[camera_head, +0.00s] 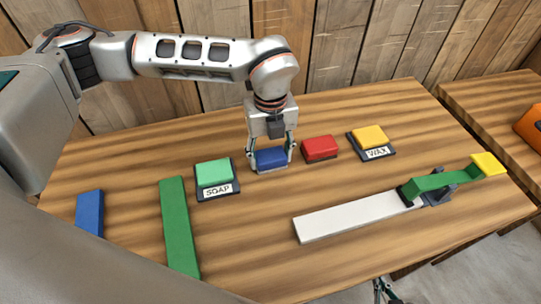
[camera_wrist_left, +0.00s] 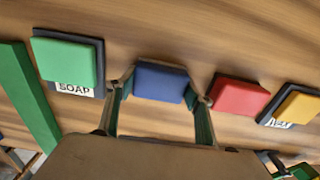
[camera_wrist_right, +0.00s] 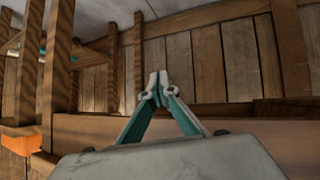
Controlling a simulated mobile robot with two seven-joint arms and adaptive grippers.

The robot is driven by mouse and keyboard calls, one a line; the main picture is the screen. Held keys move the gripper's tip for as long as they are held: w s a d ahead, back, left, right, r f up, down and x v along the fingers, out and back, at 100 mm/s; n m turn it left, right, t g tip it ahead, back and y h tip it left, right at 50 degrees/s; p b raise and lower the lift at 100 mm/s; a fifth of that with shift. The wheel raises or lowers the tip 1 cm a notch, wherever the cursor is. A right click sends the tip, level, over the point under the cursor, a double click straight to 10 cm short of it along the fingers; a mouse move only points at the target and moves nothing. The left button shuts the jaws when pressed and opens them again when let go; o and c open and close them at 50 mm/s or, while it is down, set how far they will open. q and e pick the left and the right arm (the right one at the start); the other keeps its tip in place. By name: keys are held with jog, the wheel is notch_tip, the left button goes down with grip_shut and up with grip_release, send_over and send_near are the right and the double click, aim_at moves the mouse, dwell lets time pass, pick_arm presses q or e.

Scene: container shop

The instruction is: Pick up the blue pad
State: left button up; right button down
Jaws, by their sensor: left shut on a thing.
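The blue pad (camera_head: 271,160) is at the back middle of the wooden table, between the green SOAP pad and the red pad. My left gripper (camera_head: 271,152) comes down over it from above, with one finger at each side. In the left wrist view the blue pad (camera_wrist_left: 161,82) lies between the two fingers (camera_wrist_left: 161,95), which are shut on it. I cannot tell whether it is clear of the table. My right gripper (camera_wrist_right: 160,84) is shut and empty, with its fingertips together, below the table's front edge; it shows small in the head view (camera_head: 384,290).
A green pad (camera_head: 213,172) on a SOAP tray stands left, a red pad (camera_head: 320,147) close right, and a yellow pad (camera_head: 370,136) on a WAX tray farther right. Green (camera_head: 178,225) and blue (camera_head: 89,211) bars lie left. A white bar (camera_head: 350,215) lies at front right. The front middle is clear.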

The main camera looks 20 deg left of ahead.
aim_at(271, 154)
pick_arm(q)
jog(key=shift+r, duration=0.75)
notch_tip(271, 154, up, 18)
jog(key=p, duration=0.1)
jog(key=shift+r, duration=0.25)
jog(key=shift+o, duration=0.7)
jog(key=shift+f, duration=0.1)
